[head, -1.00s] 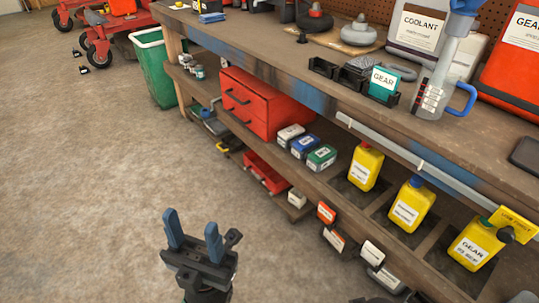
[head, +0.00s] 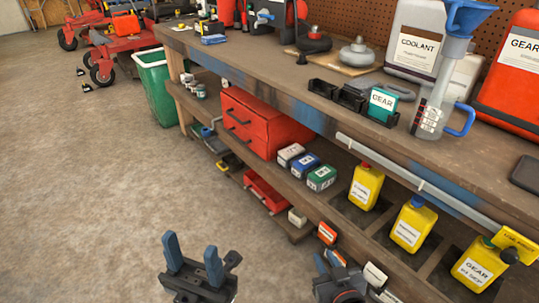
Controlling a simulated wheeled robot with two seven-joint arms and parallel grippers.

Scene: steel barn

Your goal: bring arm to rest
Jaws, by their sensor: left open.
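My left gripper (head: 193,252) is in the lower middle of the head view. Its two blue fingers stand apart and point up, with nothing between them, over the bare floor. My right gripper (head: 329,261) shows at the bottom edge, right of the left one, in front of the lower shelf. Its blue fingertips are small and partly hidden by its dark body, so its opening is unclear.
A workbench (head: 290,92) runs along the right, with a coolant jug (head: 418,42) and a funnel-topped measuring jug (head: 435,110) on it. A red drawer box (head: 255,125) and yellow bottles (head: 413,222) sit below.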

